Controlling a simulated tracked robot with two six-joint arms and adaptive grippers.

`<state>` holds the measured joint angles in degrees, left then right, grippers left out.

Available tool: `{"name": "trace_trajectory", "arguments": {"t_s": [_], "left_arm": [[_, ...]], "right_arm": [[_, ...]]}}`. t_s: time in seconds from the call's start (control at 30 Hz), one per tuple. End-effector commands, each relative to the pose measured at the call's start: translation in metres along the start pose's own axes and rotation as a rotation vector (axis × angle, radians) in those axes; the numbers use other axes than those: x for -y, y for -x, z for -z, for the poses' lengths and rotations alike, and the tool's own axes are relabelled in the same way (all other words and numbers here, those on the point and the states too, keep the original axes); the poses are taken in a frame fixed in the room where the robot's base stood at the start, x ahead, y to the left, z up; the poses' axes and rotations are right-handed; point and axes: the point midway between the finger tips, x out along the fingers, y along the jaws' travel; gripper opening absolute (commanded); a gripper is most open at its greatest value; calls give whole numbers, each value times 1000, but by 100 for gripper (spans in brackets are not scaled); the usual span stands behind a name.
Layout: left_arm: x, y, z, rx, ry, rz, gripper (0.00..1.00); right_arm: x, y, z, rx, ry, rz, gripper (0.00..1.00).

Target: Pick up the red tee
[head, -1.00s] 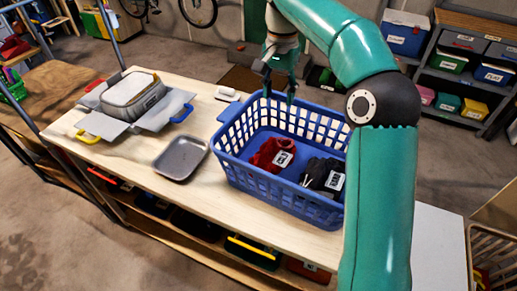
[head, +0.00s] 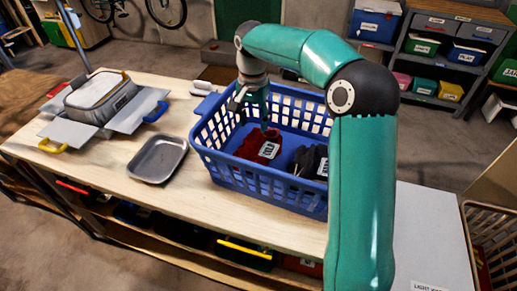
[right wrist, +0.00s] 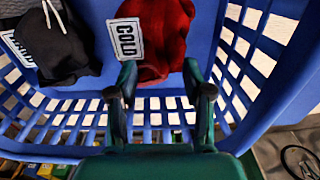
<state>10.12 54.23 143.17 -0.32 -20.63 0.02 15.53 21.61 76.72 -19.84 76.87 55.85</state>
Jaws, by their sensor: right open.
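The red tee (head: 249,146) lies bunched in the blue laundry basket (head: 262,187), with a white COLD label on it. It also shows in the right wrist view (right wrist: 170,30), at the top middle. My right gripper (head: 250,112) is open and empty, reaching down into the basket over the tee. In the right wrist view its two fingers (right wrist: 161,78) point at the tee's near edge, one on each side. I cannot tell whether they touch it. My left gripper is not in view.
A dark garment (head: 306,160) with a white label lies beside the tee in the basket. The basket walls surround the gripper. A grey tray (head: 158,159) and a grey flapped bin (head: 100,97) stand to the left on the wooden bench (head: 110,170).

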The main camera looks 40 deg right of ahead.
Motion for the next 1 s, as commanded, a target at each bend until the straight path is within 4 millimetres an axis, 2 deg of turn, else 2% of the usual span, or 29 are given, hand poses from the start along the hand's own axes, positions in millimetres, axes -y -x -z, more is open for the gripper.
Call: {"name": "trace_trajectory", "arguments": {"t_s": [0.17,0.5,0.8,1.0], "left_arm": [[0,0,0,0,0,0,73],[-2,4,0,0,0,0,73],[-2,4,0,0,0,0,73],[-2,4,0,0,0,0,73]], "right_arm": [[0,-10,0,1,0,-1,50],[1,-52,0,2,0,-2,50],[2,-57,0,0,0,0,50],[2,-58,0,1,1,0,17]]}}
